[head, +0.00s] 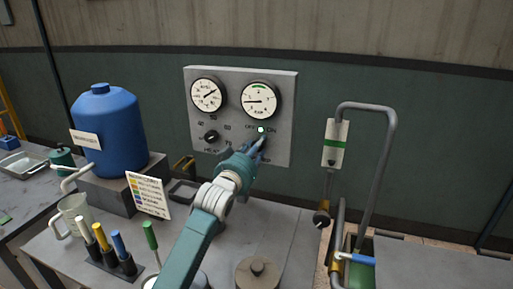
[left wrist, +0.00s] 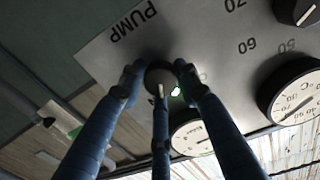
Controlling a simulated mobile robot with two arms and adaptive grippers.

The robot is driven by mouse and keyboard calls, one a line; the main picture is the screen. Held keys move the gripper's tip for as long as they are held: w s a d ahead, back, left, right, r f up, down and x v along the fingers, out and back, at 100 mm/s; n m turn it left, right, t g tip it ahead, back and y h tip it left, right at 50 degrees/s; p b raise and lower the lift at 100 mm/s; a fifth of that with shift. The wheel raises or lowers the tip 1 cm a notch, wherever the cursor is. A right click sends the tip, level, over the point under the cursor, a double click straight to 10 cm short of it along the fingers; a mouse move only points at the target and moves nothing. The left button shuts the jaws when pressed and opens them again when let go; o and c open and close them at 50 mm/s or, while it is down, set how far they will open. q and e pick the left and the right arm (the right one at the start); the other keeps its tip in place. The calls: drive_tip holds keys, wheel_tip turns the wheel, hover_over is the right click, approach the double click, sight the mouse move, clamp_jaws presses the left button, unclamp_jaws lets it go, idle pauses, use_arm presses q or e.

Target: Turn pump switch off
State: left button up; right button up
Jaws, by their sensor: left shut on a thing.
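A grey control panel (head: 281,83) stands against the wall in the head view, with OFF and ON marks below its right gauge. A small lamp (head: 261,129) glows greenish white between these marks; it also shows in the left wrist view (left wrist: 176,91). The pump switch, a dark round knob (left wrist: 158,70), sits beside the word PUMP in the left wrist view. My left gripper (head: 257,145) reaches the panel, and its blue fingers are shut around the knob. The gripper hides the knob in the head view. I cannot tell where the knob points. My right gripper is not in view.
A HEAT knob (head: 211,136) and two gauges (head: 207,95) share the panel. A blue tank (head: 109,130), a label card (head: 149,195) and a rack of coloured-handled tools (head: 112,262) stand to the left. A bent pipe (head: 386,165) rises at the right.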

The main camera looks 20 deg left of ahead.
use_arm(q)
drive_tip(key=n+p, duration=0.3)
drive_tip(key=n, duration=0.3)
drive_tip(key=shift+d+f+n, duration=0.1)
drive_tip(key=shift+f+n, duration=0.05)
drive_tip(key=shift+n, duration=0.15)
drive_tip(key=n+p, duration=0.2)
drive_tip(key=n, duration=0.3)
drive_tip(key=shift+f, duration=0.15)
idle(0.4)
drive_tip(key=o, duration=1.1)
drive_tip(key=s, duration=1.2)
drive_tip(key=shift+a, duration=0.2)
